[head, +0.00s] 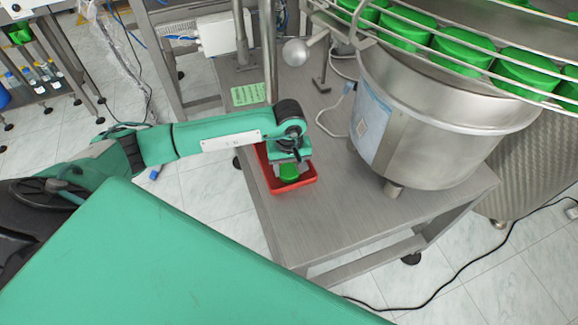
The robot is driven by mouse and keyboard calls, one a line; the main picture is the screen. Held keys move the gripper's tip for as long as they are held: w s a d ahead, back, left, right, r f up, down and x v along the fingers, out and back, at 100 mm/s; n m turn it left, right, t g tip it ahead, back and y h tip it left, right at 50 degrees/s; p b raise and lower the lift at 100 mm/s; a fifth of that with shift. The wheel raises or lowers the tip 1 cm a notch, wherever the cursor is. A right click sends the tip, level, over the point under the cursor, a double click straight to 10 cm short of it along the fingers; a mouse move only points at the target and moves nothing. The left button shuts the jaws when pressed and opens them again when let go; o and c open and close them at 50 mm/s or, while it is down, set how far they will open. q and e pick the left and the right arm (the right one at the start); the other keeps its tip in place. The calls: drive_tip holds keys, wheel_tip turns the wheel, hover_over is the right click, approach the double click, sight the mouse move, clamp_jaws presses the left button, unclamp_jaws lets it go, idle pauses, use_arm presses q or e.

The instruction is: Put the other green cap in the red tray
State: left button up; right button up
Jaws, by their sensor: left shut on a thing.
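My left gripper (287,168) points down over the tray and is shut on a green cap (289,173). The cap shows inside the tray's outline; I cannot tell whether it touches the tray floor. The wrist hides the back of the tray. Several other green caps (464,50) lie in a row behind the metal rails at the upper right. My right gripper is not in view.
The steel feeder bowl (455,125) stands on the metal table (340,225) right of the tray. A vertical post (268,50) rises behind my left wrist. A green label (248,94) lies near the table's left edge. The table front is clear.

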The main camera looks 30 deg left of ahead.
sight(289, 170)
use_arm(q)
drive_tip(key=shift+f, duration=0.1)
drive_tip(key=o, duration=0.9)
drive_tip(key=shift+o, duration=0.2)
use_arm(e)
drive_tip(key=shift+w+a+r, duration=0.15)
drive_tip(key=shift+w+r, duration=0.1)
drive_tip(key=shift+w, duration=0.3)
use_arm(q)
drive_tip(key=shift+r, duration=0.2)
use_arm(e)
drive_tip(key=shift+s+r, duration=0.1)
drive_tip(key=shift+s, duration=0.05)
use_arm(q)
drive_tip(key=shift+w+r, duration=0.1)
drive_tip(key=shift+r, duration=0.5)
wheel_tip(289, 170, up, 11)
drive_tip(key=b, duration=0.1)
drive_tip(key=shift+f, duration=0.15)
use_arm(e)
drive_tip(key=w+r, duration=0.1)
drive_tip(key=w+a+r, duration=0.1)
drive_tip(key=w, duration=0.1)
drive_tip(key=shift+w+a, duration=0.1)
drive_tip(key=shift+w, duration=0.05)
